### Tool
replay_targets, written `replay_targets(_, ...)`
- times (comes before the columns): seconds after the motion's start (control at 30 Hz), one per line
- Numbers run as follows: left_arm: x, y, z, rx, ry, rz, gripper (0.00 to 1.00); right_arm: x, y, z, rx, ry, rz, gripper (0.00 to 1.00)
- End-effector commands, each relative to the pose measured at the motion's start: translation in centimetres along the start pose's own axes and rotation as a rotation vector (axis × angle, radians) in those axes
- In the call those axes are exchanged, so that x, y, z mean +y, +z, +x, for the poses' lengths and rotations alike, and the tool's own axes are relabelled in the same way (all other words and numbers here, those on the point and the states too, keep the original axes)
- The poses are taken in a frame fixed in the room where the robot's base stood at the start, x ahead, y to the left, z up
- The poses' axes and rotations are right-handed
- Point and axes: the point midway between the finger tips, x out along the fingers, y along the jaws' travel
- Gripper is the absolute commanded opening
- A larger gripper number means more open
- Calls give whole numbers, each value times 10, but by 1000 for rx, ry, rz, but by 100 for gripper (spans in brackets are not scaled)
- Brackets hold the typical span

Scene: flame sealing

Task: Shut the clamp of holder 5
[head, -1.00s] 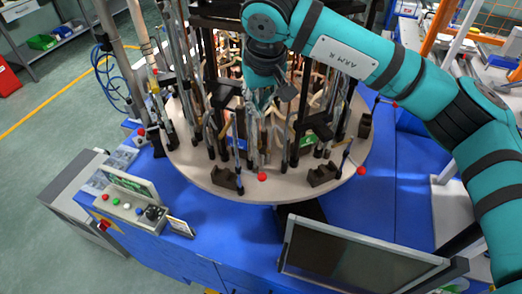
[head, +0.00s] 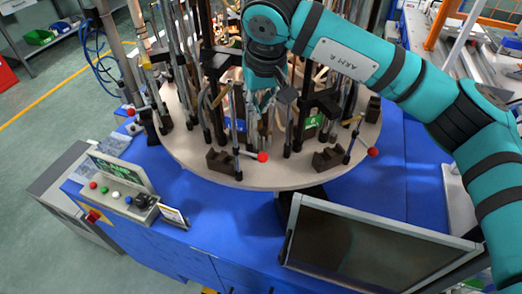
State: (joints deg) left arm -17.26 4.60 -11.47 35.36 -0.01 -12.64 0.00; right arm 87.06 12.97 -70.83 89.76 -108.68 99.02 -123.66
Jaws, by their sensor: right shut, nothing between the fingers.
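A round beige turntable (head: 270,181) carries several upright holders. Clamp levers with red ball knobs stand at its front rim: one knob is at front centre (head: 262,157), another at the right (head: 373,152). Green labels show on the holders, one at centre right (head: 313,121), but I cannot read which is holder 5. My right gripper (head: 264,112) points down among the holders, behind the front-centre knob. It is shut and empty; its fingertips are partly lost among rods and tubes. I cannot tell whether it touches a clamp. My left gripper is out of view.
Dark V-shaped blocks (head: 221,161) sit on the turntable rim. A monitor (head: 375,251) stands at front right. A button panel (head: 118,197) is at the left on the blue bench (head: 240,235). Rods crowd the space around my gripper.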

Motion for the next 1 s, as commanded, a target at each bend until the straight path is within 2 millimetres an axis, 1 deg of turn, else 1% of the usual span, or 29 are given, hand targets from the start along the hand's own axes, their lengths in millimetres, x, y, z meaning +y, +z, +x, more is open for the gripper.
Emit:
replay_targets(0.03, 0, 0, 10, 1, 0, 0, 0, 0, 3, 10, 1, 0, 0, 0)
replay_targets(0.13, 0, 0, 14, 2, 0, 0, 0, 0, 4, 13, 1, 0, 0, 0)
replay_targets(0.5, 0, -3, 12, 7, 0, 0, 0, 0, 4, 12, 0, 0, 0, 0)
replay_targets(0.63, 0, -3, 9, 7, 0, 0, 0, 0, 4, 18, -2, 0, 1, 0)
replay_targets(0.77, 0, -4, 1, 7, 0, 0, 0, 0, 4, 34, -5, 0, 0, 0)
replay_targets(0.87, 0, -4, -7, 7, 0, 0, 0, 0, 4, 54, -7, -1, 2, 0)
replay_targets(1.0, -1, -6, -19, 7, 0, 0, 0, -1, 4, 85, -7, -1, 1, 0)
